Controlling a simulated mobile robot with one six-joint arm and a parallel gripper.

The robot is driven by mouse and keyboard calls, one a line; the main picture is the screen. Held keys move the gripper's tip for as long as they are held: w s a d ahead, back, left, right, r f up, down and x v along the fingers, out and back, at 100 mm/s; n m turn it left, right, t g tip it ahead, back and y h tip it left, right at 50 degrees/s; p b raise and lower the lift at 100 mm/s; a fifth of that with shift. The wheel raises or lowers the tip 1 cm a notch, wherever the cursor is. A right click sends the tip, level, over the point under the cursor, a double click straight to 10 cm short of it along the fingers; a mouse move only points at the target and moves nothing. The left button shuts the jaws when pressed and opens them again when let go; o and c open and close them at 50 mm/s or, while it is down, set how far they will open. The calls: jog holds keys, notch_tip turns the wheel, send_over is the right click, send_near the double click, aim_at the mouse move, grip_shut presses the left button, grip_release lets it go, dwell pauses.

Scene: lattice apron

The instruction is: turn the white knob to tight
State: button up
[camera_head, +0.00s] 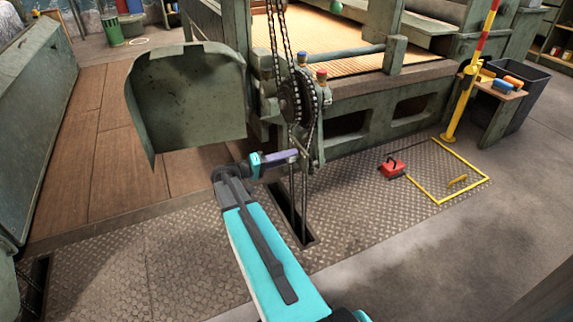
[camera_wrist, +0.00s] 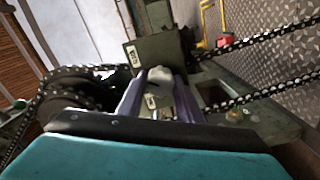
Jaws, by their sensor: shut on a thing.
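The white knob (camera_wrist: 158,88) shows in the wrist view, between the two purple fingers of my gripper (camera_wrist: 160,96). The fingers are shut on it, one on each side. A small label plate (camera_wrist: 132,56) stands just beyond the knob on the dark green machine, and another pale tag lies just below the knob; I cannot read their words clearly. In the head view my gripper (camera_head: 296,155) reaches the machine's side just below the chain sprocket, and the knob is hidden there. How far the knob is turned I cannot tell.
A drive chain on a sprocket (camera_head: 292,98) runs close above my gripper. An open green guard (camera_head: 190,100) hangs to the left. Below is a floor slot (camera_head: 292,215) with chain passing into it. A red box (camera_head: 392,168) and yellow floor frame lie right.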

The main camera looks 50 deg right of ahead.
jog(key=m+b, duration=0.7)
jog(key=shift+w+f, duration=0.1)
jog(key=m+b, duration=0.3)
jog(key=b, duration=0.1)
jog(key=shift+r+m, duration=0.25)
jog(key=shift+m, duration=0.15)
jog(key=o, duration=1)
jog(key=shift+o, duration=0.2)
jog(key=shift+a, duration=0.1)
jog(key=p+v, duration=0.5)
jog(key=v, duration=0.8)
jog(key=shift+a, duration=0.3)
